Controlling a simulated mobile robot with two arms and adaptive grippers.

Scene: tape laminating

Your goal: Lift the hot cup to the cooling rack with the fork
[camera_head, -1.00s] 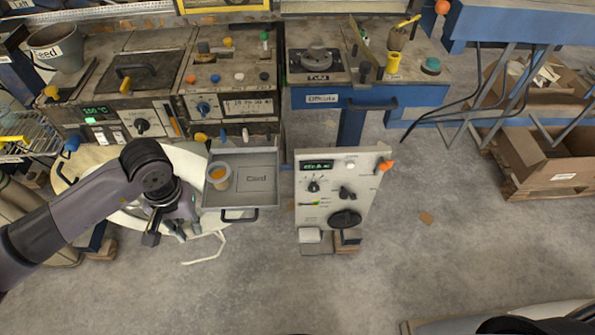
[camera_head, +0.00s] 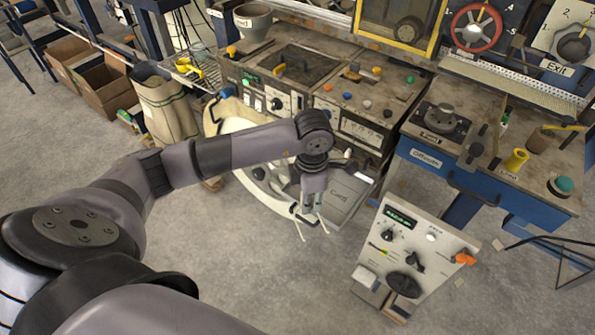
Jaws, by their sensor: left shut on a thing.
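My left gripper (camera_head: 311,207) points down over the front of a grey tray marked Card (camera_head: 346,197). It is shut on what looks like the fork, whose thin pale prongs (camera_head: 300,231) stick out below the fingertips, past the edge of a white rounded table. The cup is not visible; my gripper and wrist cover part of the tray. A wire rack (camera_head: 185,66) with a yellow item stands at the upper left; I cannot tell if it is the cooling rack. My right gripper is not in view.
The white rounded table (camera_head: 240,122) stands left of the tray. A control panel on a stand (camera_head: 412,255) is at the right. Benches with knobs (camera_head: 360,88) run behind, with a blue drawer bench (camera_head: 440,165) at the right. Floor at front centre is clear.

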